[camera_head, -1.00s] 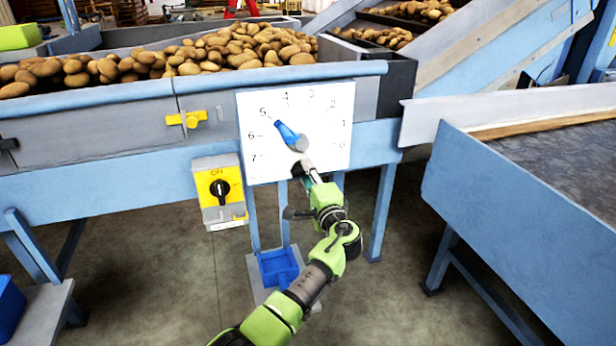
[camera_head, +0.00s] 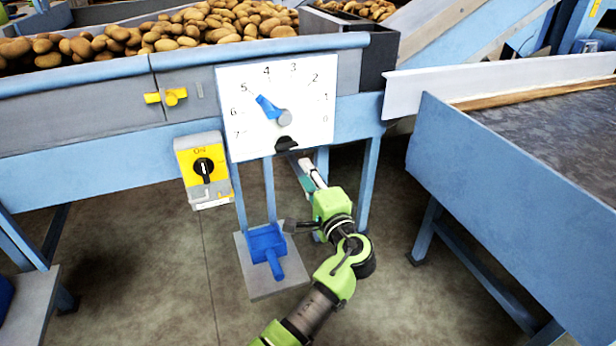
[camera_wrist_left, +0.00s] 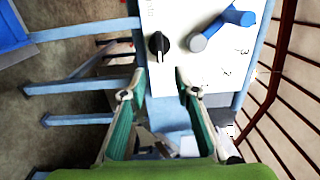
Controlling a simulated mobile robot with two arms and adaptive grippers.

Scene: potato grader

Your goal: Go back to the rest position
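My left gripper (camera_head: 298,158) is just below the lower edge of the white dial panel (camera_head: 310,90) in the head view. In the left wrist view its two green-padded fingers (camera_wrist_left: 160,76) stand apart with nothing between them. The dial's blue pointer (camera_head: 268,107) points to about 5, and its grey hub (camera_head: 283,118) is above the gripper, clear of the fingers. The pointer also shows in the wrist view (camera_wrist_left: 232,18), beside a black knob (camera_wrist_left: 159,45). My right gripper is not in view.
A yellow switch box (camera_head: 203,172) with a black knob hangs left of the panel. A blue holder (camera_head: 266,244) stands on a low plate beside my arm. Potatoes (camera_head: 200,25) fill the bin above. A blue-sided conveyor (camera_head: 500,190) is at right. Bare floor lies between.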

